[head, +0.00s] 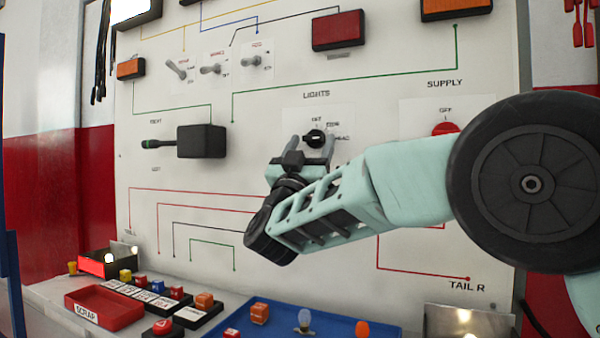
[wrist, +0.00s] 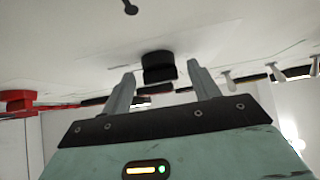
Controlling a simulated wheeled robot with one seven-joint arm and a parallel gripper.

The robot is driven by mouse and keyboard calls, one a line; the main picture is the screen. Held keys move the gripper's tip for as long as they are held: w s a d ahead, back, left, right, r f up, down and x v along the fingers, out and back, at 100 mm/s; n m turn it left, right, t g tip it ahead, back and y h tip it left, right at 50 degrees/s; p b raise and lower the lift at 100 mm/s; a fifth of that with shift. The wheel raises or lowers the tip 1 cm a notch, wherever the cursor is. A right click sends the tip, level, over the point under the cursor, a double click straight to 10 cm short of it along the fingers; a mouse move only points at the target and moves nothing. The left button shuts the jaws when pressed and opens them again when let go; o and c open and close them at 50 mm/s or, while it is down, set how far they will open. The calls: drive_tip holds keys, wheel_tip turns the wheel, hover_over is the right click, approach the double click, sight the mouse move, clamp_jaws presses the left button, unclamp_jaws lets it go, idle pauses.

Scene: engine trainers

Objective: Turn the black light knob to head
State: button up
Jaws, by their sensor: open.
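The black light knob (head: 314,138) sits on a white plate under the word LIGHTS on the upright panel. Small labels stand above and to the right of it, one reading roughly HEAD. Which label the knob points at is too small to tell. My gripper (head: 311,148) is open in front of the panel, its two grey fingers to the left and right of the knob. In the wrist view the knob (wrist: 158,68) shows between and beyond the fingertips of the gripper (wrist: 160,82), with a gap on each side. I see no contact.
A red supply knob (head: 445,129) is to the right, partly behind my arm. A black box with a green-tipped lever (head: 200,141) and several toggle switches (head: 210,69) are to the left. Below, a bench holds a red scrap tray (head: 104,306) and a blue tray (head: 345,326).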

drive_tip(key=v, duration=1.7)
drive_tip(key=shift+p, duration=0.35)
drive_tip(key=shift+w, duration=0.1)
